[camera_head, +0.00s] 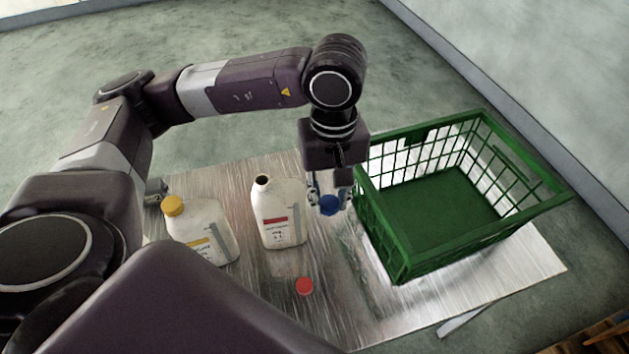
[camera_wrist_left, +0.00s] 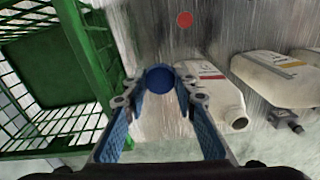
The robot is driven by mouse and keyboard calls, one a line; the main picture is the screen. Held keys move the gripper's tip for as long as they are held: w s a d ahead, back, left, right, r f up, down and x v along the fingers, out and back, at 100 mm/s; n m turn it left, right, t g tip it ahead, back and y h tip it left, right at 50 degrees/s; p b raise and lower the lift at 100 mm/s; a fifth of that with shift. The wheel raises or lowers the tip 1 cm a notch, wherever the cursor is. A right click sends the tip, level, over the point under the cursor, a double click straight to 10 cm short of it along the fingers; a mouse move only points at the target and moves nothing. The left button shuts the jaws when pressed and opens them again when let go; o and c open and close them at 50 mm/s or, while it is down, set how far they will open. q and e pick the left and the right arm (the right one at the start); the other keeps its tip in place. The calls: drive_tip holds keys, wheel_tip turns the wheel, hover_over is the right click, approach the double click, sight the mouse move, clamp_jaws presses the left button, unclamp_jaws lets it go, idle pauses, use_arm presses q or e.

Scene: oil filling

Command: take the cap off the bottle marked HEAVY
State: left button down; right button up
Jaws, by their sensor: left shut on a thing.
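A white bottle (camera_head: 278,228) with a red label stands upright on the table, its dark mouth open; it also shows in the left wrist view (camera_wrist_left: 205,85). A second white bottle (camera_head: 208,240) with a yellow label wears a yellow cap (camera_head: 173,205). A red cap (camera_head: 304,286) lies loose in front of the open bottle. The label words are too small to read. My left gripper (camera_head: 330,200) is shut on a round blue cap (camera_wrist_left: 160,79), to the right of the open bottle. No bottle shows under the blue cap. My right gripper is out of view.
A green crate (camera_head: 403,264), which looks empty, stands just right of my left gripper. The metallic table (camera_head: 345,315) is clear around the red cap. A small grey fitting (camera_head: 156,188) is at the table's left, behind the yellow-capped bottle.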

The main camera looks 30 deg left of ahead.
use_arm(q)
drive_tip(key=shift+w+r+n, duration=0.1)
drive_tip(key=shift+w+n, duration=0.25)
drive_tip(key=shift+n, duration=0.85)
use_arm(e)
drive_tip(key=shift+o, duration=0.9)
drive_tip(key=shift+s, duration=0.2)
use_arm(q)
drive_tip(key=n, duration=0.4)
drive_tip(key=shift+w+a+r, duration=0.1)
drive_tip(key=shift+w+a, duration=0.15)
drive_tip(key=shift+a, duration=0.1)
drive_tip(key=shift+w+n, duration=0.25)
drive_tip(key=shift+n, duration=0.95)
drive_tip(key=w+n, duration=0.1)
drive_tip(key=n, duration=2.8)
hover_over(328, 226)
drive_tip(key=f, duration=0.1)
wheel_tip(328, 226, down, 20)
drive_tip(key=p, duration=0.3)
drive_tip(key=shift+r+p, duration=0.1)
drive_tip(key=shift+p, duration=0.2)
drive_tip(key=shift+f, duration=0.2)
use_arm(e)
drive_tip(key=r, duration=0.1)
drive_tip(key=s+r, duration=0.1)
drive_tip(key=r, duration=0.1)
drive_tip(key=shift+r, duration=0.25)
